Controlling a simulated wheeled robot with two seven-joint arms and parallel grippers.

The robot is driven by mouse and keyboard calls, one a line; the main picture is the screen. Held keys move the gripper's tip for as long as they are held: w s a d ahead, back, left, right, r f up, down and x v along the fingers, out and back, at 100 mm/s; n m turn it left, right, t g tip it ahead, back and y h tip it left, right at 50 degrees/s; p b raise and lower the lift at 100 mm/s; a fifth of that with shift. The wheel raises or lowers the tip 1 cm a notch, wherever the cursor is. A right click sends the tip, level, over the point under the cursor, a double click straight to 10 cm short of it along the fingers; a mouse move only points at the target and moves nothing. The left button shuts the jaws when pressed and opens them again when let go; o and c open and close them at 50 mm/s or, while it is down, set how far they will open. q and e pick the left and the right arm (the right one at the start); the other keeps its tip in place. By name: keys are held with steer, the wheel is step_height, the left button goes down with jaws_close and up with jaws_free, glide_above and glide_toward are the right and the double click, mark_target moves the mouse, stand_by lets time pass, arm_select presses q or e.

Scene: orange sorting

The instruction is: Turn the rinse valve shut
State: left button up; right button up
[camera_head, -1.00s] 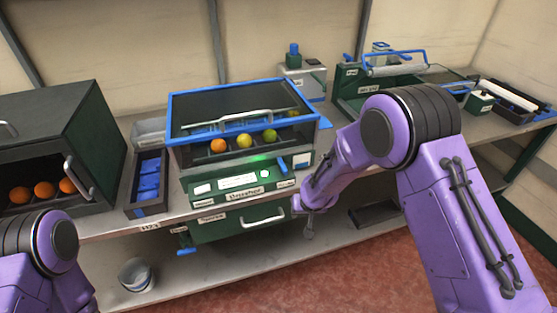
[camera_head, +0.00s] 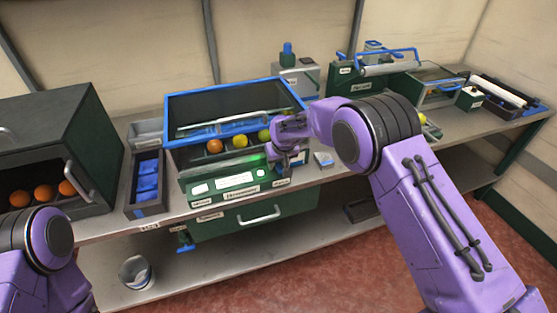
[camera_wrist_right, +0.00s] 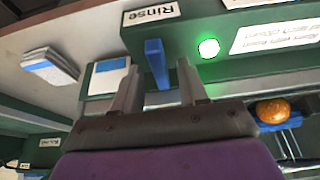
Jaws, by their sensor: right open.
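The rinse valve is a blue lever (camera_wrist_right: 157,64) under a white "Rinse" label (camera_wrist_right: 151,13) in the right wrist view. It points toward my gripper, its end between the two fingers, with visible gaps at both sides. My right gripper (camera_wrist_right: 160,84) is open and holds nothing. In the head view my right gripper (camera_head: 284,160) is at the right front of the green machine (camera_head: 240,184) and hides the valve there. My left arm shows at the lower left, but its gripper is out of view.
A green lamp (camera_wrist_right: 208,48) glows beside the valve. Oranges and yellow-green fruit sit inside the machine's blue-framed top (camera_head: 240,88). A dark cabinet (camera_head: 85,130) with oranges and a tray of blue pieces (camera_head: 148,205) stand to the left. A bucket (camera_head: 135,271) sits on the lower shelf.

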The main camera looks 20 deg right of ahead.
jaws_close()
steer(key=shift+a+m+h+p, duration=0.1)
steer(key=shift+m+h+p, duration=0.35)
steer(key=shift+m, duration=0.35)
steer(key=shift+m+h, duration=0.25)
steer(key=shift+m, duration=1.25)
steer(key=shift+w+a+m+g+h, duration=0.1)
steer(key=shift+m+g+h, duration=0.2)
steer(key=shift+m+h, duration=0.75)
steer(key=shift+m+y, duration=0.25)
steer(key=shift+m, duration=0.2)
